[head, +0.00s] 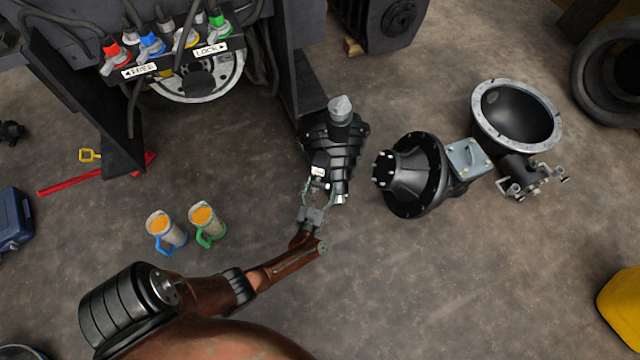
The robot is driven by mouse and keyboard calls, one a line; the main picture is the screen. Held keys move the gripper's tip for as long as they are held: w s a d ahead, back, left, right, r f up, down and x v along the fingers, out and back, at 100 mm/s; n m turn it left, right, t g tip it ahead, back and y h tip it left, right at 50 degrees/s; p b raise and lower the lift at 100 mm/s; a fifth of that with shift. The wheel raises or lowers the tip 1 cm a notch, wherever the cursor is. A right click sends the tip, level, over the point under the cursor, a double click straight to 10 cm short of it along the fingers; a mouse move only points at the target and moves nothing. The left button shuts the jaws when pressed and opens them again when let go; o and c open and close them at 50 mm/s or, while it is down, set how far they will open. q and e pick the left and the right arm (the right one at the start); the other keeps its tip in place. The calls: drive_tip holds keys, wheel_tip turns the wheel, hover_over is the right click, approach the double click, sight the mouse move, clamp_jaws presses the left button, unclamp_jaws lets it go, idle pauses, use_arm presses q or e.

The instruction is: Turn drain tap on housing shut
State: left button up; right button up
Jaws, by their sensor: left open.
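A black ribbed housing (349,150) with a grey cap (340,110) on top stands on the floor near the middle of the head view. A small white label and a small metal fitting (341,198), which may be the drain tap, show at its near end. My left gripper (319,187) is open at this near end, its fingers pointing at the housing around the label area. I cannot tell whether they touch anything. The fingers partly hide the fittings there, so the tap's handle position is unclear. My right gripper is out of view.
A black flanged hub (412,175) and an open bell-shaped casing (517,115) with small valves lie to the right. Blue-handled (166,230) and green-handled (207,224) jugs stand left of my forearm. Coloured couplings (165,42) hang on the forklift.

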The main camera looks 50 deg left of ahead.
use_arm(q)
drive_tip(key=shift+s, duration=0.1)
drive_tip(key=shift+s+d, duration=0.1)
drive_tip(key=shift+s, duration=0.15)
drive_tip(key=v, duration=1.1)
drive_tip(key=shift+d, duration=0.2)
drive_tip(key=shift+s, duration=0.1)
